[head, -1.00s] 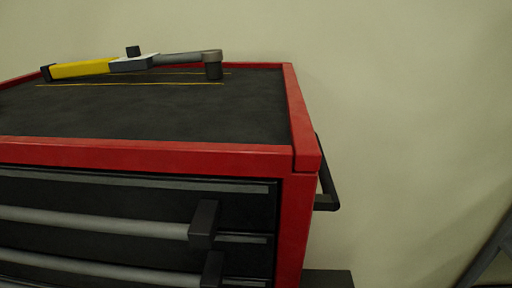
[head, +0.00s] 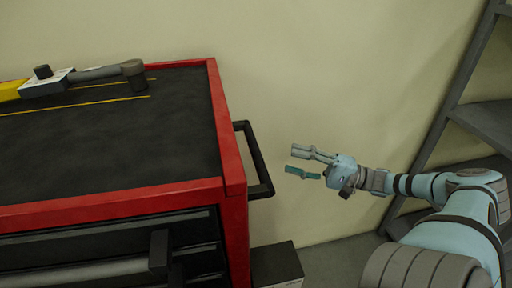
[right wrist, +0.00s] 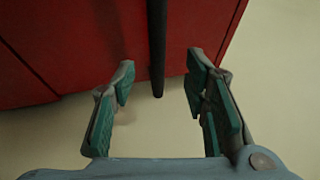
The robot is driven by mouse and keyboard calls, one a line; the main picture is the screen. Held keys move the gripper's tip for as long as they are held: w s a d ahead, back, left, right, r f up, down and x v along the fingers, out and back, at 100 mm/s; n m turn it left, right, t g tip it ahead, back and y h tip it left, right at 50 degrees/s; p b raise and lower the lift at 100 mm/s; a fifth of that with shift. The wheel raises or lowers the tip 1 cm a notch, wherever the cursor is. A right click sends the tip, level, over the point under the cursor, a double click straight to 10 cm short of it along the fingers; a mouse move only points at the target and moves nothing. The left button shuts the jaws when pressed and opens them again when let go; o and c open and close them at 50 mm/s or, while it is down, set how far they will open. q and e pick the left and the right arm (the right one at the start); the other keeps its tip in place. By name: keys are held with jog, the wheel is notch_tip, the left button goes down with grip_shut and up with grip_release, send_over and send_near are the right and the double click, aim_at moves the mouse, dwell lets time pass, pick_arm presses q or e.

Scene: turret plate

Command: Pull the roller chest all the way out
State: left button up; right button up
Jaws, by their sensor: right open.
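The roller chest (head: 234,150) is red with a black top and dark drawers, at the left of the head view. Its black side handle (head: 257,160) sticks out from the right side. My right gripper (head: 296,161) is open and empty, to the right of the handle and apart from it in the head view. In the right wrist view the black handle bar (right wrist: 157,45) runs down between the two open fingers (right wrist: 160,95), slightly beyond them, with the red chest side (right wrist: 90,40) behind. My left gripper is not in view.
A yellow and grey torque wrench (head: 95,73) lies on the chest top. A dark box (head: 277,266) stands on the floor right of the chest. A grey shelf rack (head: 455,100) stands at the right. A plain wall is behind.

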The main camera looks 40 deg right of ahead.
aim_at(255, 151)
jog(key=b+x, duration=0.2)
jog(key=x, duration=0.1)
jog(key=b+x, duration=0.2)
jog(key=x, duration=0.2)
jog(key=f+b+x, duration=0.1)
jog(key=b+x, duration=0.1)
jog(key=x, duration=0.1)
jog(key=shift+w+a, duration=0.2)
jog(key=shift+w+a+r+b, duration=0.2)
jog(key=shift+w+r+b, duration=0.15)
jog(key=shift+b, duration=0.2)
jog(key=shift+r, duration=0.1)
jog(key=shift+c, duration=0.3)
